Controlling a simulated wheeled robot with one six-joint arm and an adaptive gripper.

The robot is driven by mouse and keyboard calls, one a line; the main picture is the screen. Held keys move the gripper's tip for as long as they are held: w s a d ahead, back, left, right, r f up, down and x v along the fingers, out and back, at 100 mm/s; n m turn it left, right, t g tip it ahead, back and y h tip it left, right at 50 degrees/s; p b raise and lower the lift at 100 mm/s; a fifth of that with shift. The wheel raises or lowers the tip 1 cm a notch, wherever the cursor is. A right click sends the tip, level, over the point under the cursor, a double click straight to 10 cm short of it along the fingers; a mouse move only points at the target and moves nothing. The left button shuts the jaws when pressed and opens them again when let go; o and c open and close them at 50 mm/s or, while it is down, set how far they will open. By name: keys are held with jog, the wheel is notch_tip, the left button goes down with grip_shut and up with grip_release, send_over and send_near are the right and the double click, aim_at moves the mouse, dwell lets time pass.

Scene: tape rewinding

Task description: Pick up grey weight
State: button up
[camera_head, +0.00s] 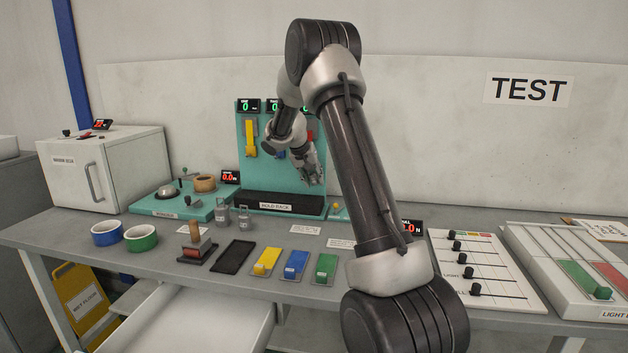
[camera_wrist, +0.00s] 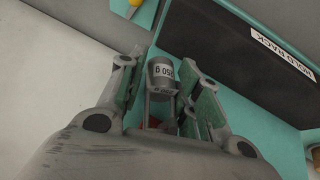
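A grey cylindrical weight (camera_wrist: 161,74) with a wire-like handle and a white label ending in "50 g" is between the fingers of my gripper (camera_wrist: 161,98). The finger pads lie on both sides of the handle, and the weight sticks out past the fingertips. Two other grey weights, one on the left (camera_head: 222,210) and one on the right (camera_head: 244,217), stand on the bench left of the rack.
The teal rack (camera_head: 280,180) has a black tray (camera_head: 291,203) labelled "HOLD RACK"; the tray also shows in the wrist view (camera_wrist: 225,35). Blue (camera_head: 107,233) and green (camera_head: 141,238) tape rolls, a stamp (camera_head: 195,243) and coloured switches (camera_head: 296,264) occupy the bench front.

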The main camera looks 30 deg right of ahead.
grip_shut()
jog(key=shift+s+a+r, duration=0.15)
jog(key=shift+r, duration=0.1)
jog(key=s+a+r, duration=0.2)
jog(key=a+r, duration=0.1)
jog(key=a, duration=0.3)
jog(key=s+a+r, duration=0.3)
jog(key=a+r, duration=0.1)
jog(key=a, duration=0.2)
jog(key=shift+a+r, duration=0.3)
